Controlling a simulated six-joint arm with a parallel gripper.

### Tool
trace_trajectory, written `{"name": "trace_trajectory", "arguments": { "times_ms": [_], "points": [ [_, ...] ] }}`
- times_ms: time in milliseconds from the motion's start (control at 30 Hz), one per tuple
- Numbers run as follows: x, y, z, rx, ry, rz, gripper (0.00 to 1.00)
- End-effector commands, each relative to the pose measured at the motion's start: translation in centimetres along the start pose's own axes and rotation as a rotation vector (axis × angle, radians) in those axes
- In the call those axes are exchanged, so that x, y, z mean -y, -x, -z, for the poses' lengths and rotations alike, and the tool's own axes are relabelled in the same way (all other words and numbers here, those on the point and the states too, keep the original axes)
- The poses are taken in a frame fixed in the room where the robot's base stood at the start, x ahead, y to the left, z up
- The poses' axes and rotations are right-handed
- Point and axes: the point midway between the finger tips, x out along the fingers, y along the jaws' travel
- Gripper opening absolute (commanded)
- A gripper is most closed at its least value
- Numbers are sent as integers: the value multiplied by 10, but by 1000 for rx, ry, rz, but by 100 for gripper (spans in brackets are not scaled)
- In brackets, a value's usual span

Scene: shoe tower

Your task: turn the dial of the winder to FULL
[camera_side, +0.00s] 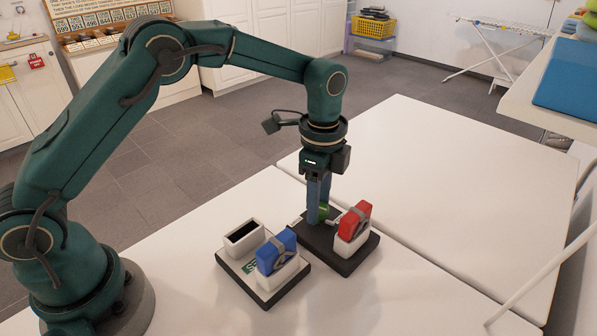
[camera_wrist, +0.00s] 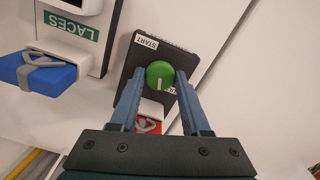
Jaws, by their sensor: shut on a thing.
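The winder is a dark base (camera_side: 345,266) on the white table, also seen in the wrist view (camera_wrist: 190,62). My gripper (camera_wrist: 161,76) is shut on the dial, one blue finger on each side. In the side view my gripper (camera_side: 319,214) points straight down, with the green dial (camera_side: 323,211) partly hidden.
A red object (camera_side: 355,219) sits in a white holder on the winder base, close to my fingers. To its left is another base with a LACES label (camera_wrist: 70,34), a blue object (camera_side: 276,250) and a white slotted block (camera_side: 244,237). The table at right is clear.

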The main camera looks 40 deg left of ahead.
Motion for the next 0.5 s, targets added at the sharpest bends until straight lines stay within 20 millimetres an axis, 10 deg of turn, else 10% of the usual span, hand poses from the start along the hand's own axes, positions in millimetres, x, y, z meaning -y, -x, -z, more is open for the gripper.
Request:
{"name": "trace_trajectory", "arguments": {
  "times_ms": [500],
  "points": [
    [1,2,0,-2,-251,4,0]
  ]
}}
